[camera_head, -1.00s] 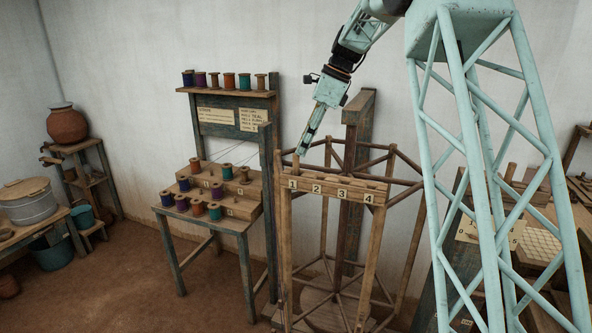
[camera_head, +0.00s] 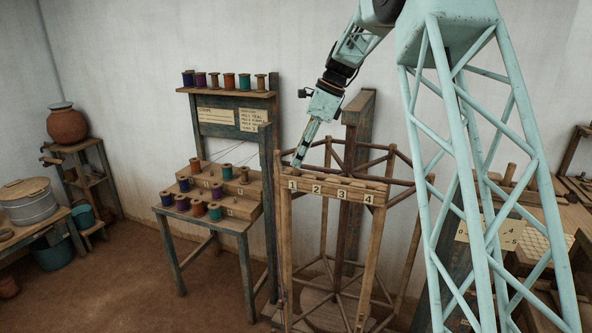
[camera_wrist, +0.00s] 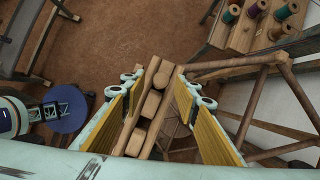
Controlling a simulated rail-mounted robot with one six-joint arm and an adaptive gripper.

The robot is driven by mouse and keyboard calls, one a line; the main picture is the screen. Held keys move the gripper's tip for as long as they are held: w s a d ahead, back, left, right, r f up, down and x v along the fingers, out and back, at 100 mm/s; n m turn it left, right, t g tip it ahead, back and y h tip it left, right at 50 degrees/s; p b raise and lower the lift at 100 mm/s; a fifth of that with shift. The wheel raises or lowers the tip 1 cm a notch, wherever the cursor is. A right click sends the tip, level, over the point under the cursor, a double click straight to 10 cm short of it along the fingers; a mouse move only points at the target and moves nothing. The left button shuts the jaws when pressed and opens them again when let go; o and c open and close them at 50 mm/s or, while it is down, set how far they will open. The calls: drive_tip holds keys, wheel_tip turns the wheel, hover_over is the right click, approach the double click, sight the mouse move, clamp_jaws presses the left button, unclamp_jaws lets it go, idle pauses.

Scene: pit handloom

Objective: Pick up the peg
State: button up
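A wooden rack (camera_head: 349,183) carries a rail with number plates 1 to 4. My gripper (camera_head: 297,164) points down at the rail's left end, just behind plate 1. The peg at that end is hidden by my fingers in the head view. In the wrist view my gripper (camera_wrist: 163,82) is open, its yellow-padded fingers spread on both sides of the rail. Several pale wooden pieces show between them, one being a rounded piece (camera_wrist: 162,75) near the fingertips. I cannot tell for certain which piece is the peg, and no contact is visible.
A stepped stand with coloured spools (camera_head: 208,193) is left of the rack, with more spools on its top shelf (camera_head: 226,93). A dark post (camera_head: 268,205) stands close to the rack's left side. Brown floor (camera_head: 130,270) is open at the left.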

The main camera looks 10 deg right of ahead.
sight(296, 169)
drive_tip(key=shift+x, duration=1.35)
drive_tip(key=shift+c, duration=0.3)
drive_tip(key=c, duration=0.8)
